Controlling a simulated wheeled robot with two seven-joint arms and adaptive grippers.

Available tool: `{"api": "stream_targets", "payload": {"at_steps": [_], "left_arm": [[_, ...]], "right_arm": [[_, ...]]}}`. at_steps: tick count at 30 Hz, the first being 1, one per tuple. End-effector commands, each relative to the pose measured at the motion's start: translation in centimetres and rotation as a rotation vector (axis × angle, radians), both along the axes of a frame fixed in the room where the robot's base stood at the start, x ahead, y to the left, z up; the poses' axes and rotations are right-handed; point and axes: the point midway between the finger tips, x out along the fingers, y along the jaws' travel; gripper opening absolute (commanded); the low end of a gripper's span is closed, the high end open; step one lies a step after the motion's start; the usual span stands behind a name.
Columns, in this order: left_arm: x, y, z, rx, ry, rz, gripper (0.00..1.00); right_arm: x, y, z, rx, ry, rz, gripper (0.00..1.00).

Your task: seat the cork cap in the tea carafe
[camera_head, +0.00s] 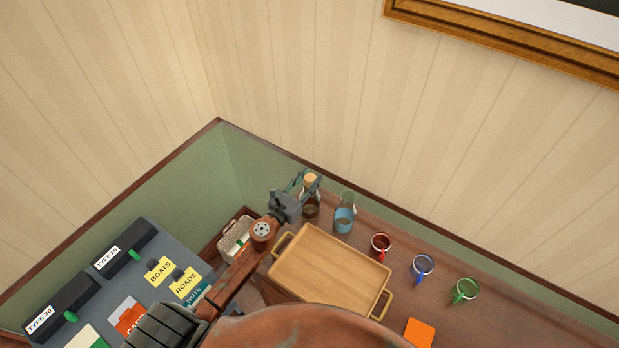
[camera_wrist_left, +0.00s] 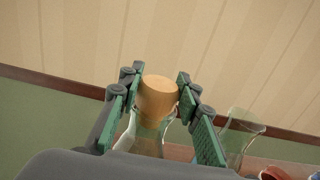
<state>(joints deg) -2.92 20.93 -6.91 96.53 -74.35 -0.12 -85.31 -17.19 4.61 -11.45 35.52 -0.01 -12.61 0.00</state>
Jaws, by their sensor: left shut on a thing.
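The cork cap (camera_head: 310,179) is light tan and sits between the fingertips of my left gripper (camera_head: 308,184), which is shut on it. In the left wrist view the cap (camera_wrist_left: 158,97) is held between the green finger pads of the gripper (camera_wrist_left: 157,90). The tea carafe (camera_head: 310,211) is clear glass with brown liquid, upright at the back of the desk. The cap is directly over its mouth; the carafe's neck (camera_wrist_left: 145,138) shows just below the cap. I cannot tell whether the cap is inside the neck. My right gripper is not in view.
A second carafe with blue liquid (camera_head: 344,218) stands just right. Red (camera_head: 381,246), blue (camera_head: 423,267) and green (camera_head: 465,290) mugs continue the row. A wooden tray (camera_head: 330,268) lies in front. A basket (camera_head: 235,240) is at left; the wall is close behind.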

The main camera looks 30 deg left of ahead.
Motion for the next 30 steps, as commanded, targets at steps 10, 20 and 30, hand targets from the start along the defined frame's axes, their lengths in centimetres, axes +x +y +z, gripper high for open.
{"api": "stream_targets", "payload": {"at_steps": [10,20,30], "left_arm": [[0.0,0.0,0.0,0.000,0.000,0.000,0.52],[-0.5,0.1,-0.1,-0.001,0.001,0.000,0.52],[-6.6,0.9,-0.1,-0.002,0.002,0.003,0.52]], "right_arm": [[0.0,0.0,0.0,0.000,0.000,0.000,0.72],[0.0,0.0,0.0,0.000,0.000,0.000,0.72],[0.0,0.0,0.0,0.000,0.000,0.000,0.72]]}}
